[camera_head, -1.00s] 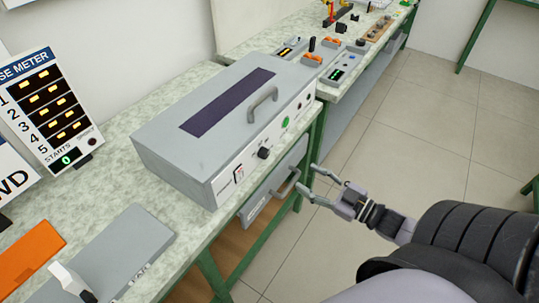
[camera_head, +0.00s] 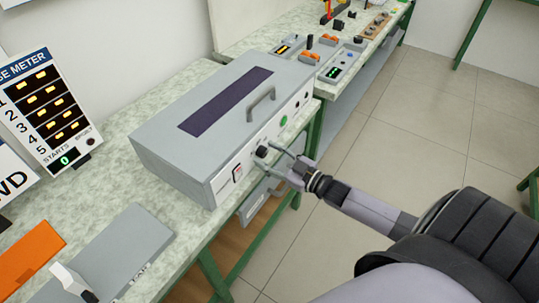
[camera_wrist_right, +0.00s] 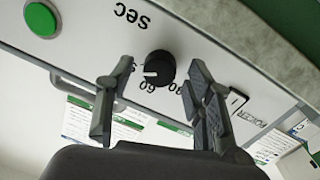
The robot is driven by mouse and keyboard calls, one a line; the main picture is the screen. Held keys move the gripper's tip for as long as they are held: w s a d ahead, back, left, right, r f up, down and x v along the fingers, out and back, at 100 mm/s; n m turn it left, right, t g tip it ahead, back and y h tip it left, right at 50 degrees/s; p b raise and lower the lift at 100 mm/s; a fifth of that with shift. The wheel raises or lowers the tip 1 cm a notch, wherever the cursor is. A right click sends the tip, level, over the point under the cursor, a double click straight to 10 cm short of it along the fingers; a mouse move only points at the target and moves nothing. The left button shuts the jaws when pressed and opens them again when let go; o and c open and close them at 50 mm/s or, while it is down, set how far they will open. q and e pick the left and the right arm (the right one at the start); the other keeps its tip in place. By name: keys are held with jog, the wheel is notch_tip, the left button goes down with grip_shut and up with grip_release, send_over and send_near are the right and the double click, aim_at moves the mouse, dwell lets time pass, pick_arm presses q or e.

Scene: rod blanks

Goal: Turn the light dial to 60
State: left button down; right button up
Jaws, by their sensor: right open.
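The black round dial (camera_head: 262,151) is on the front panel of the grey box (camera_head: 165,155). In the right wrist view, the dial (camera_wrist_right: 160,68) has a white pointer mark toward the left of the picture. Printed numbers beside it include 60, and "Sec" is printed nearby. My right gripper (camera_head: 268,157) is open at the front panel. In the wrist view its two fingers (camera_wrist_right: 158,76) stand on either side of the dial, with visible gaps between them and it. My left gripper is not in view.
A green button (camera_wrist_right: 40,20) and a power switch (camera_wrist_right: 237,102) flank the dial on the panel. The box has a dark window and a lid handle (camera_head: 262,102). A meter display (camera_head: 50,105) stands at left. Floor at right is clear.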

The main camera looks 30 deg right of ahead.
jog(key=shift+c, duration=0.4)
grip_shut()
